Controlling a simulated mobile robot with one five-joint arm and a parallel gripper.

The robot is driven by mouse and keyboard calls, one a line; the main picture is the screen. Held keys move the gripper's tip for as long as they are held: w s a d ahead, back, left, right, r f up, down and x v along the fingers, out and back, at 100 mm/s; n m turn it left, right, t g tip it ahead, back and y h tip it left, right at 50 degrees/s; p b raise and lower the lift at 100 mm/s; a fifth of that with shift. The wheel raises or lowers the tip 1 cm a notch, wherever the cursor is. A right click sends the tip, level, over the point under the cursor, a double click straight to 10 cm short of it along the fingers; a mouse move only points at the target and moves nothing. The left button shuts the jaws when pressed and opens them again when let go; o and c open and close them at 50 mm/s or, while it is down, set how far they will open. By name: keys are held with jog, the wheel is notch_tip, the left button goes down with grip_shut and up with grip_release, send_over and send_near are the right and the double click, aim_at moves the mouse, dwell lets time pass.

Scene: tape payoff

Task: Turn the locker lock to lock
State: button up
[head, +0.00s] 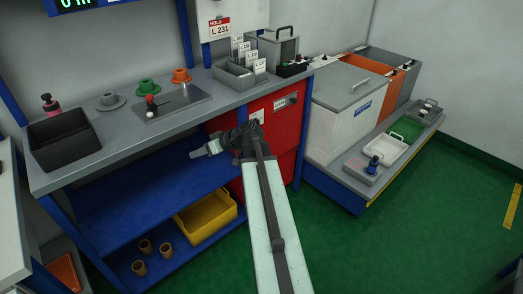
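The red locker (284,132) is under the right end of the grey workbench. Its door looks closed. A small dark fitting (292,98), which may be the lock, is at the upper right of its front, beside a white label (279,103). It is too small to tell which way it is turned. My gripper (194,154) points left in front of the bench's open shelves, left of the locker and apart from the dark fitting. Its fingers are too small to tell open from shut. My arm covers part of the locker's left side.
The bench top (190,120) holds a black bin (64,140), coloured knobs and a grey card tray (240,77). A yellow bin (206,216) sits on the low blue shelf. A blue-edged platform (345,190) with white and orange boxes stands right. Green floor is clear at right.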

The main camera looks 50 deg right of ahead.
jog(key=s+d+m+t+h+b, duration=0.1)
jog(key=s+d+t+h+b, duration=0.15)
jog(key=d, duration=0.75)
jog(key=s+d+f+t+h+b, duration=0.1)
jog(key=s+d+t+h+b, duration=0.2)
jog(key=d, duration=0.6)
jog(key=s+d+m+t+h+b, duration=0.15)
jog(key=s+d+b, duration=0.3)
jog(key=d, duration=0.55)
jog(key=w, duration=0.7)
jog(key=shift+w+d+t, duration=0.2)
jog(key=shift+w+t, duration=0.05)
jog(key=shift+t, duration=0.15)
grip_shut()
